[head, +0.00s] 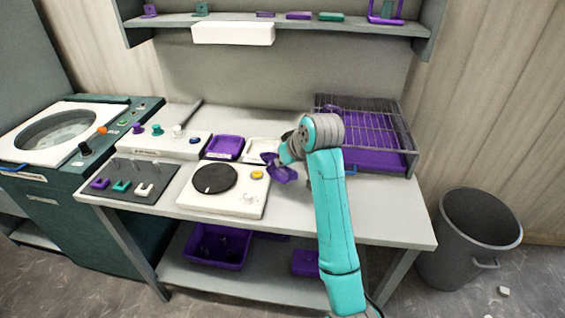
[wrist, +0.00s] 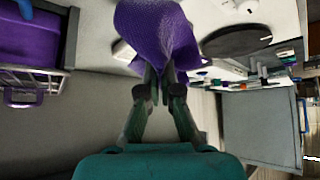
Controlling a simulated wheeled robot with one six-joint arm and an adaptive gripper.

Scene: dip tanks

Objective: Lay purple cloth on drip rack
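A purple cloth (wrist: 155,32) hangs bunched from my gripper (wrist: 158,78), pinched between the two fingertips. In the head view the cloth (head: 283,174) shows as a small purple piece above the worktop, left of my arm. My gripper (head: 276,158) is mostly hidden there by my wrist. The wire drip rack (head: 385,122) with a purple tray under it stands at the back right of the table, right of the cloth and apart from it. In the wrist view, part of the rack (wrist: 68,50) shows at the left edge.
A white plate unit with a black disc (head: 214,179) stands left of my gripper. Purple (head: 225,148) and white (head: 260,150) trays sit behind it. A shelf (head: 285,27) runs above. A grey bin (head: 478,235) stands right of the table. The worktop's front right is clear.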

